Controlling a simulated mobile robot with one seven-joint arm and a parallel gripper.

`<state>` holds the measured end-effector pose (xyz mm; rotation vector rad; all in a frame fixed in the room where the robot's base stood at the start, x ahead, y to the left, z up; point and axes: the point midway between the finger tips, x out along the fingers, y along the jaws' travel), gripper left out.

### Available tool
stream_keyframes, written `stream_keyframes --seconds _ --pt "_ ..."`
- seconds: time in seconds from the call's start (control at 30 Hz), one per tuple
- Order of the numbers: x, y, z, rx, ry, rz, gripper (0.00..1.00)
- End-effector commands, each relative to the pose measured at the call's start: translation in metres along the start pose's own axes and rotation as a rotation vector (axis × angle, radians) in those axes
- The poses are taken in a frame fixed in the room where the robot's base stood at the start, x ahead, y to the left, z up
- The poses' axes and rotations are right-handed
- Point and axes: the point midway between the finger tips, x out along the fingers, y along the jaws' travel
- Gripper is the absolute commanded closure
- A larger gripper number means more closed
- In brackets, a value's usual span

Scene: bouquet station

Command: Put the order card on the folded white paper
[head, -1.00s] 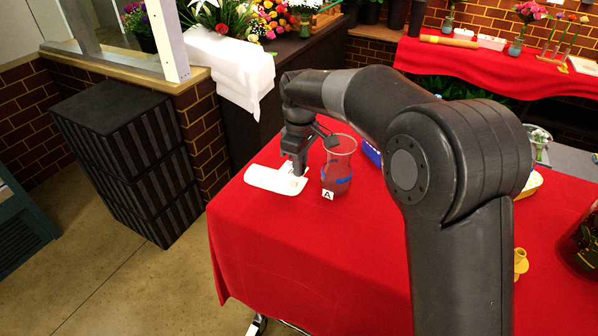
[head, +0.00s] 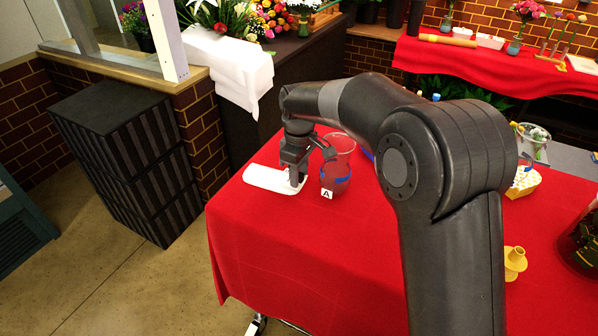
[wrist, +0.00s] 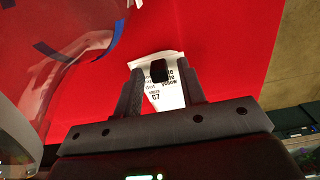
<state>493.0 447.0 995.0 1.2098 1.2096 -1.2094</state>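The folded white paper (head: 266,179) lies on the red cloth at the table's left corner. My gripper (head: 294,182) is low over its right end, pointing down. In the wrist view, my gripper (wrist: 160,80) has its fingers apart. The order card (wrist: 165,98), white with black print including "C7", shows between and beneath them. A small black block on the card stands between the fingertips, with gaps on both sides.
A clear vase (head: 338,160) with a blue band and an "A" tag (head: 326,193) stands just right of my gripper. A yellow holder (head: 514,263) stands farther right. The cloth in front of the paper is clear.

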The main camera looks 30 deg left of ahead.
Motion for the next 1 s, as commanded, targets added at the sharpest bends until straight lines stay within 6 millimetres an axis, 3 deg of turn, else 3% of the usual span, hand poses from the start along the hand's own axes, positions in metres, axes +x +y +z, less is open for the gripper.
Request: stream_keyframes --seconds 0.23,0.7,1.0 --pt "-0.016 0.000 0.000 0.000 0.002 0.001 0.63" --pt "-0.108 0.000 0.000 0.000 0.002 0.001 0.63" --pt "-0.123 0.000 0.000 0.000 0.000 0.000 0.63"
